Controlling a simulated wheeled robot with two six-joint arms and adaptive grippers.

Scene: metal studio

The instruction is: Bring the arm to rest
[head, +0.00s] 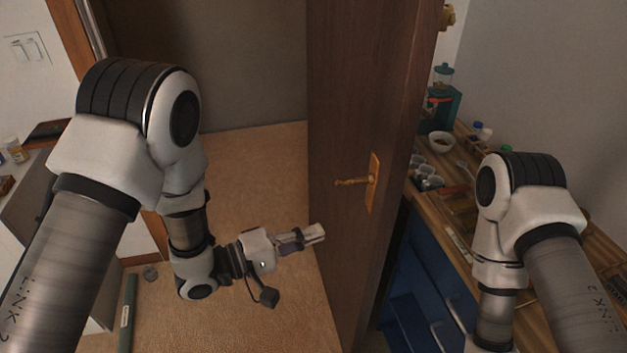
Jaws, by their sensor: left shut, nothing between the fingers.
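My left arm (186,230) comes in from the left and bends down, then reaches toward the right. My left gripper (318,233) is shut and empty, its fingertips pointing right, close to the brown wooden door (345,95). I cannot tell whether the fingertips touch the door. The brass door handle (356,182) is above and to the right of the fingertips, apart from them. My right arm (510,220) comes in from the right and bends down; its gripper is below the picture's edge.
The door stands open beside a doorway with brown carpet (250,160). At right, a wooden counter (590,243) over blue cabinets (425,265) holds cups, a bowl (442,142) and a coffee machine (440,105). A green tube-like object (127,318) is at lower left. Carpet below the left gripper is clear.

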